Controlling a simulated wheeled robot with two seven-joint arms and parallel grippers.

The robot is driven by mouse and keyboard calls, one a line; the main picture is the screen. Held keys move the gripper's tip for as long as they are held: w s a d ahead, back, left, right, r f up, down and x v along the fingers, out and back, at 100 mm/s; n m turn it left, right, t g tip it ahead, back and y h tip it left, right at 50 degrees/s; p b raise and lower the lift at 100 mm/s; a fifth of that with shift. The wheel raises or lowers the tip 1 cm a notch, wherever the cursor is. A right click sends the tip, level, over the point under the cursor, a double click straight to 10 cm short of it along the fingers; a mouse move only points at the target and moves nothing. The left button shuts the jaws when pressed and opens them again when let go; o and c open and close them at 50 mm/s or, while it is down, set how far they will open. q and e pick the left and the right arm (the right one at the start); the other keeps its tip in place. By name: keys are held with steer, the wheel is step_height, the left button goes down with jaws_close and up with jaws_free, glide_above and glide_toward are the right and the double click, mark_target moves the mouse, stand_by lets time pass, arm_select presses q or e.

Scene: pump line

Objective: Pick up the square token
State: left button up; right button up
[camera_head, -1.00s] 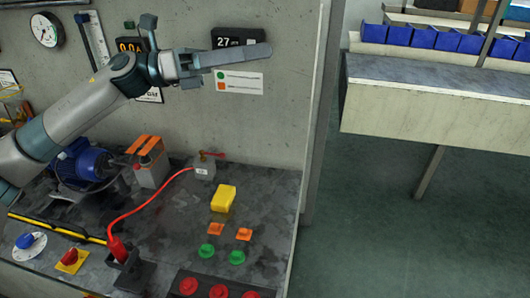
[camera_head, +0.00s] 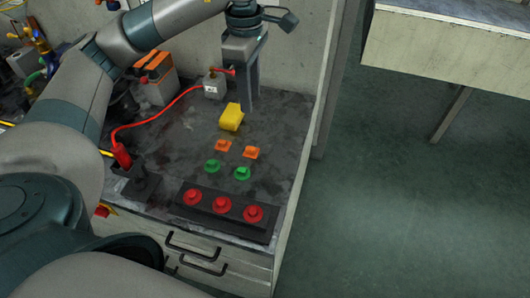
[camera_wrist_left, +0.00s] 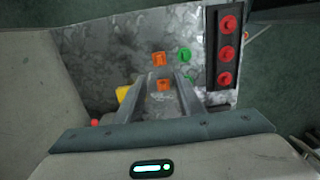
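Two orange square tokens, a left one (camera_head: 223,146) and a right one (camera_head: 250,153), lie flat on the dark worktop in the head view. In the left wrist view one orange token (camera_wrist_left: 163,85) appears between my fingers and the other (camera_wrist_left: 159,59) lies beyond the fingertips. My left gripper (camera_head: 249,107) points down above the worktop, behind the yellow block in the head view. The left wrist view shows its fingers (camera_wrist_left: 162,79) apart with nothing held. My right gripper is not in view.
Green round tokens (camera_head: 242,173) lie in front of the orange ones. A yellow block (camera_head: 231,117) stands behind them. A black strip with red buttons (camera_head: 222,205) runs along the front edge. A red cable (camera_head: 152,122) crosses the left side.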

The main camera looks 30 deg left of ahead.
mark_target(251, 148)
arm_select(q)
steer(key=shift+a, duration=0.2)
